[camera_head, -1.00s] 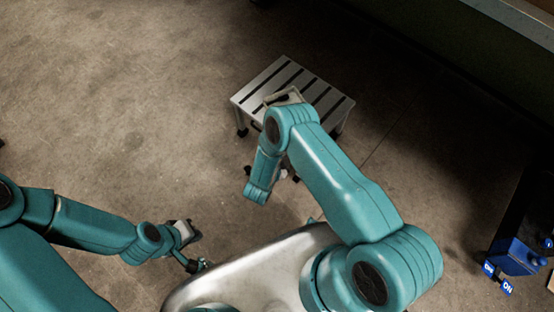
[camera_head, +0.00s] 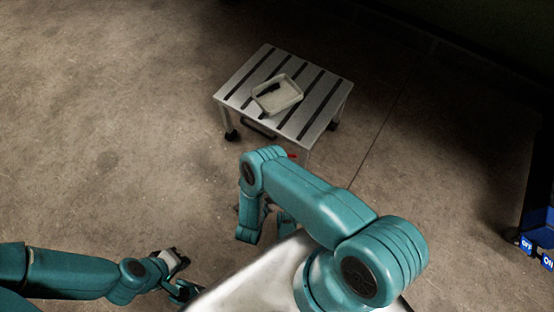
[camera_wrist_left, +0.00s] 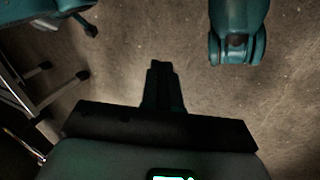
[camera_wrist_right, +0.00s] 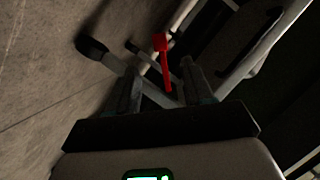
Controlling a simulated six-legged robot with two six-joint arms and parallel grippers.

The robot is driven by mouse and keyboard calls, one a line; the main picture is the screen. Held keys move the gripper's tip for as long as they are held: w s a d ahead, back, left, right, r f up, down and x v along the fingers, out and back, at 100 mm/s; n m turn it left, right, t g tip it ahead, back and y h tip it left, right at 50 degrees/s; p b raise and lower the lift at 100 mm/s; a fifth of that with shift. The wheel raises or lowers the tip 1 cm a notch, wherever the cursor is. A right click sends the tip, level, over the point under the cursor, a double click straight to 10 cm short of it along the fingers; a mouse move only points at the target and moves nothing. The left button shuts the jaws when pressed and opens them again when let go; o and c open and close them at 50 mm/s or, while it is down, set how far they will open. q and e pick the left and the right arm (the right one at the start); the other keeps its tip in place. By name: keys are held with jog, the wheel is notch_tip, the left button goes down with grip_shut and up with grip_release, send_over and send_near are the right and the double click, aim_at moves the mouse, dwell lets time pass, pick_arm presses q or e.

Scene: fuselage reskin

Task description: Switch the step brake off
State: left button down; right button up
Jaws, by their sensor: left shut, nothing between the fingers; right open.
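The step (camera_head: 243,98) is a grey slatted platform on legs with dark feet or castors, at the upper middle of the head view. A small red lever shows below its front edge (camera_head: 292,156). In the right wrist view the red lever (camera_wrist_right: 165,65) appears between and beyond the fingers of my right gripper (camera_wrist_right: 160,82), which is open and empty; I cannot tell how far away the lever is. In the head view my right arm hides most of that gripper. My left gripper (camera_wrist_left: 159,68) is shut and empty over bare floor, away from the step.
A pale tray (camera_head: 276,103) with a dark item in it lies on the step. At the right edge are a blue OFF label (camera_head: 527,244) and a blue ON label (camera_head: 547,262) on a dark and blue unit. The concrete floor at left is clear.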

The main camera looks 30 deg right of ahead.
jog(key=b+x, duration=0.4)
jog(key=x, duration=0.7)
jog(key=shift+w+d+f, duration=0.15)
jog(key=shift+w+d, duration=0.05)
jog(key=shift+d, duration=0.05)
pick_arm(q)
jog(key=w+f+t, duration=0.1)
jog(key=w+f, duration=0.2)
jog(key=f, duration=0.2)
jog(key=shift+w+a+f, duration=0.15)
jog(key=shift+w+a, duration=0.1)
jog(key=shift+w, duration=0.1)
pick_arm(e)
grip_shut()
